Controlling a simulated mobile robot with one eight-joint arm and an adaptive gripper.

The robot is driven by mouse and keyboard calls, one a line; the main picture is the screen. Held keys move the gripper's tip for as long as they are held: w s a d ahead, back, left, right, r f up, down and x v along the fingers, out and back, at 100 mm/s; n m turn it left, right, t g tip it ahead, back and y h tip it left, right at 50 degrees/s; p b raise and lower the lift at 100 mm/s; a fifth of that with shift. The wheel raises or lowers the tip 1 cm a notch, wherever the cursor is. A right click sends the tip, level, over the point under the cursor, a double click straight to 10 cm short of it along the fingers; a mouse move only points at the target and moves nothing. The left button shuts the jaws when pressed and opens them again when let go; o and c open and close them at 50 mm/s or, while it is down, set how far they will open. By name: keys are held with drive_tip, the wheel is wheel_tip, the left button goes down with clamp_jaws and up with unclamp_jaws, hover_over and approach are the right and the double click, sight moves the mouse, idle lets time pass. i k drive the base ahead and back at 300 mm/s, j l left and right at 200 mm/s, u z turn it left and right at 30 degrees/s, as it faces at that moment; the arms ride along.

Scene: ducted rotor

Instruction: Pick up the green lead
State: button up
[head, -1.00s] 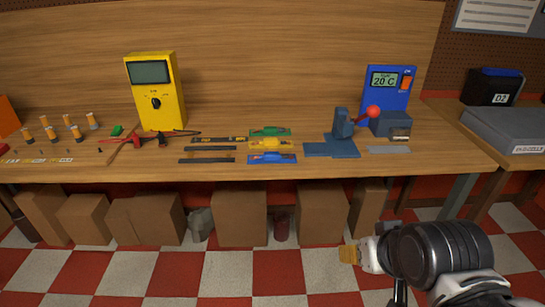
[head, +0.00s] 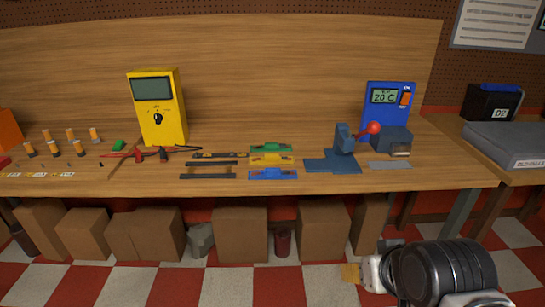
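A green strip-like piece (head: 271,149) lies on the bench, at the back of a short stack of colored pieces. A yellow piece (head: 272,159) and a blue piece (head: 272,174) lie in front of it. I cannot tell for certain which green thing is the lead.
The yellow meter (head: 158,108) stands at the back with red and black leads before it. A blue press with a red knob (head: 343,141) and a blue temperature unit (head: 389,108) stand right. Cardboard boxes (head: 240,234) fill the space under the bench (head: 420,180).

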sight(268, 145)
drive_tip(key=i+j+z, duration=0.1)
drive_tip(key=i+j, duration=0.25)
drive_tip(key=i+j+z, duration=0.15)
drive_tip(key=i+j, duration=0.2)
drive_tip(key=i+j+z, duration=0.1)
drive_tip(key=i+j, duration=0.2)
drive_tip(key=i+j+z, duration=0.15)
drive_tip(key=i+j, duration=0.2)
drive_tip(key=j, duration=0.2)
drive_tip(key=i+j+z, duration=0.1)
drive_tip(key=i+j, duration=0.15)
drive_tip(key=j, duration=0.2)
